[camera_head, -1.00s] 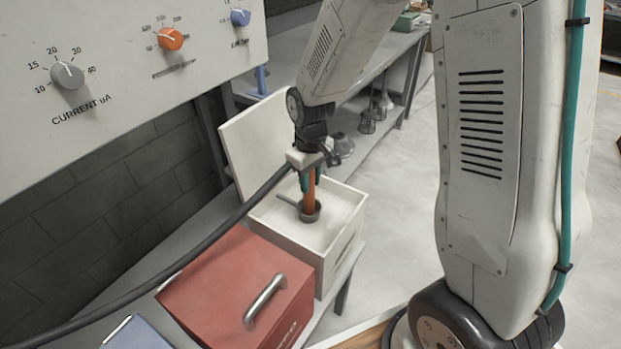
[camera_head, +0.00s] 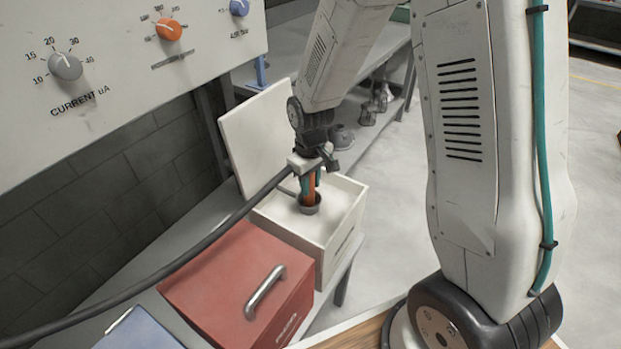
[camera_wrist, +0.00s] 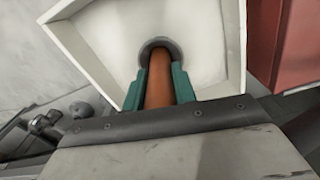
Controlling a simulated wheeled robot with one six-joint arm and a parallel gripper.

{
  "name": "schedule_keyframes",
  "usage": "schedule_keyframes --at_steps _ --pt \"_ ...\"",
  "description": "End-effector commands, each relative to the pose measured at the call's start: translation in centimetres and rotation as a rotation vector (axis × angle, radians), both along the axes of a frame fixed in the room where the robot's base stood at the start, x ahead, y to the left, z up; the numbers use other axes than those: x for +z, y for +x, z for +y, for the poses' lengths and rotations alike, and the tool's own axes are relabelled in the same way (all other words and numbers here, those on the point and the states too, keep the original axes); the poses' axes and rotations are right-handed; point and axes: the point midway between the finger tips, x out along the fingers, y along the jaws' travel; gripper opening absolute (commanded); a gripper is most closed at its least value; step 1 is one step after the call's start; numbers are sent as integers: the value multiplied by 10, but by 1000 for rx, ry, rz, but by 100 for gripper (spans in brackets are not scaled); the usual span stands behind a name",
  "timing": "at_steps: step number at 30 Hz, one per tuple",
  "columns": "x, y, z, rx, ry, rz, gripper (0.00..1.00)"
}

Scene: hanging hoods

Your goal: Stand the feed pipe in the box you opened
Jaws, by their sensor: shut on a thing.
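The feed pipe (camera_head: 311,188) is an orange-brown tube, held upright over the open white box (camera_head: 345,230). The box's lid (camera_head: 255,135) stands raised at its back left. My gripper (camera_head: 309,178) is shut on the pipe, which also shows between the green fingers in the wrist view (camera_wrist: 159,92). A dark round socket (camera_head: 309,208) sits inside the box, and the pipe's lower end meets its opening. The same socket ring shows in the wrist view (camera_wrist: 160,44). I cannot tell how deep the pipe's end sits in it.
A closed red box (camera_head: 235,285) with a metal handle stands in front of the white box. A blue box (camera_head: 140,330) is at the lower left. A panel with knobs (camera_head: 120,70) hangs at the upper left. Open floor lies to the right.

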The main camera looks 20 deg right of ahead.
Motion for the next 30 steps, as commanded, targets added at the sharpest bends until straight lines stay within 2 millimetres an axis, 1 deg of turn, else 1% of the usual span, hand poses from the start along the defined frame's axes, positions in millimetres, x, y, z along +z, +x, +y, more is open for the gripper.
schedule_keyframes --at_steps 19,30 --pt "-26 0 0 0 0 0 0" --pt "-29 0 0 0 0 -1 0"
